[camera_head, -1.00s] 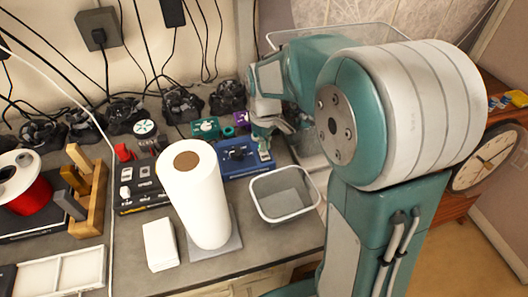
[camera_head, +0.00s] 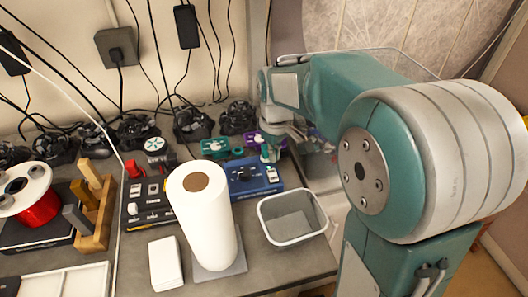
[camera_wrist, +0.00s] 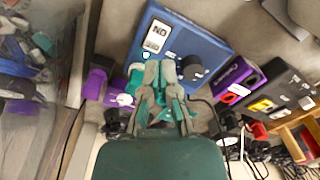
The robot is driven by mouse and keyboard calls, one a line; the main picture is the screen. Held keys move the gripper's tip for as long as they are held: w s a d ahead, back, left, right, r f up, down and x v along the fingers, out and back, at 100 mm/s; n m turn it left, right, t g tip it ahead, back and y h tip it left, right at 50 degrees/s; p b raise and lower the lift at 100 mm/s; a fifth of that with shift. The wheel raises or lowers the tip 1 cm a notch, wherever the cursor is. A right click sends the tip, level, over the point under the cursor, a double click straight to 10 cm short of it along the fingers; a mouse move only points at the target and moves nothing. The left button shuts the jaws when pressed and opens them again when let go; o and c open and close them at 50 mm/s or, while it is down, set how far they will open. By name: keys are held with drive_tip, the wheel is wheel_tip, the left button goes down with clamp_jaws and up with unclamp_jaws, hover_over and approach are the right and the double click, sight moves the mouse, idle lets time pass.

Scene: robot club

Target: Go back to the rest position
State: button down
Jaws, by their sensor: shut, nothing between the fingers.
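My gripper (camera_head: 268,156) is at the back of the workbench, over the far edge of a blue switch box (camera_head: 252,182). In the wrist view my gripper (camera_wrist: 163,72) points toward the same blue box (camera_wrist: 190,38), which has a black knob and a white label plate. The fingers are together with nothing between them. Whether the tips touch the box cannot be told. My arm reaches in from the right of the head view.
A paper towel roll (camera_head: 203,222) stands upright at the front middle. A grey bin (camera_head: 293,218) is right of it. A black switch box (camera_head: 146,203), a wooden rack (camera_head: 98,222) and a red spool (camera_head: 38,207) are left. A clear-walled container (camera_wrist: 35,75) is beside my gripper.

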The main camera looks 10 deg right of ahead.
drive_tip(key=s+r+m+t, duration=0.2)
drive_tip(key=s+r+m, duration=0.1)
drive_tip(key=s, duration=0.6)
drive_tip(key=s+r+m+t, duration=0.3)
drive_tip(key=s+r, duration=0.1)
drive_tip(key=s, duration=0.6)
drive_tip(key=shift+s+t, duration=0.15)
drive_tip(key=shift+t, duration=0.15)
idle(1.1)
